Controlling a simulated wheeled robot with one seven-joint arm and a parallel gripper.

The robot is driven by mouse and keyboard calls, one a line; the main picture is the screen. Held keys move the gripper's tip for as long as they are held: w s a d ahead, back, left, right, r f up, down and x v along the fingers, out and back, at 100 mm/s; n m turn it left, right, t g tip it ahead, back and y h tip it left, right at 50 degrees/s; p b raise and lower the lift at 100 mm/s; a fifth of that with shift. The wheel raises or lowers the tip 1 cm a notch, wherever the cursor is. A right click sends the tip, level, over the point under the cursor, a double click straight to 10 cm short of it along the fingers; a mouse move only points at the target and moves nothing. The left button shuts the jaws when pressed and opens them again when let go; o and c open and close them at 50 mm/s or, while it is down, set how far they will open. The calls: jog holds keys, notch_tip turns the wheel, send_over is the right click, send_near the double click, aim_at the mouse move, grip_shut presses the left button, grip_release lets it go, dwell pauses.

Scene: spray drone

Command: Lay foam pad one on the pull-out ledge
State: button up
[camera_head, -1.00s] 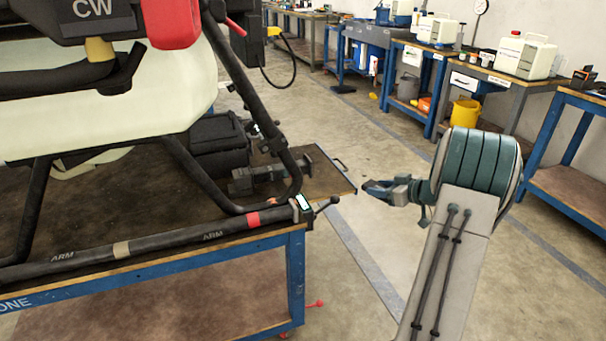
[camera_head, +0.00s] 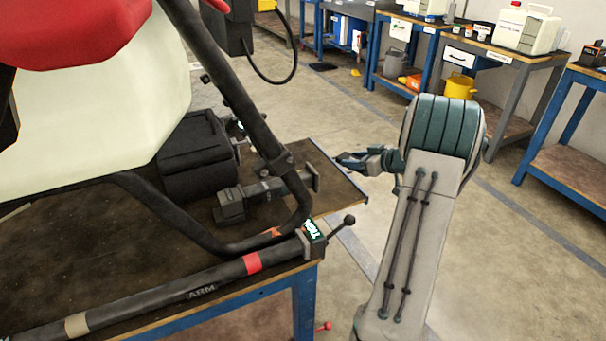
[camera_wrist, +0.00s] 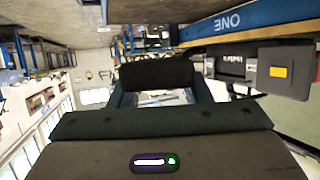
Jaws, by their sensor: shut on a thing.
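My gripper (camera_head: 352,160) shows small in the head view, at the end of my arm, to the right of the work table. In the wrist view my gripper (camera_wrist: 158,92) is shut on a dark, flat-faced block (camera_wrist: 157,74), which looks like foam pad one. The pad is hard to make out in the head view. A brown board with a wooden edge (camera_head: 342,184) reaches out at the table's right end and looks like the pull-out ledge. In the head view my gripper overlaps its far corner; I cannot tell the height between them.
The drone's pale tank (camera_head: 105,110) and dark leg frame (camera_head: 235,90) stand over the table. A black arm tube (camera_head: 190,287) with a knobbed lever (camera_head: 348,220) lies along the near edge. Open floor (camera_head: 300,110) lies beyond. The wrist view shows a black box with a yellow label (camera_wrist: 279,72).

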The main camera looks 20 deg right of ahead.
jog(key=w+a+f+b, duration=0.1)
jog(key=w+a+f, duration=0.1)
jog(key=w+a+f+b, duration=0.2)
jog(key=a, duration=0.1)
jog(key=w+a+f+b, duration=0.1)
jog(key=w+a+f, duration=0.1)
jog(key=a, duration=0.1)
jog(key=shift+w+f, duration=0.15)
jog(key=shift+f, duration=0.05)
jog(key=shift+a+f+b, duration=0.1)
jog(key=shift+f+b, duration=1.2)
jog(key=shift+f, duration=0.65)
jog(key=shift+f, duration=0.15)
jog(key=o, duration=1)
jog(key=shift+c, duration=0.2)
jog(key=p+v, duration=0.4)
jog(key=v, duration=0.8)
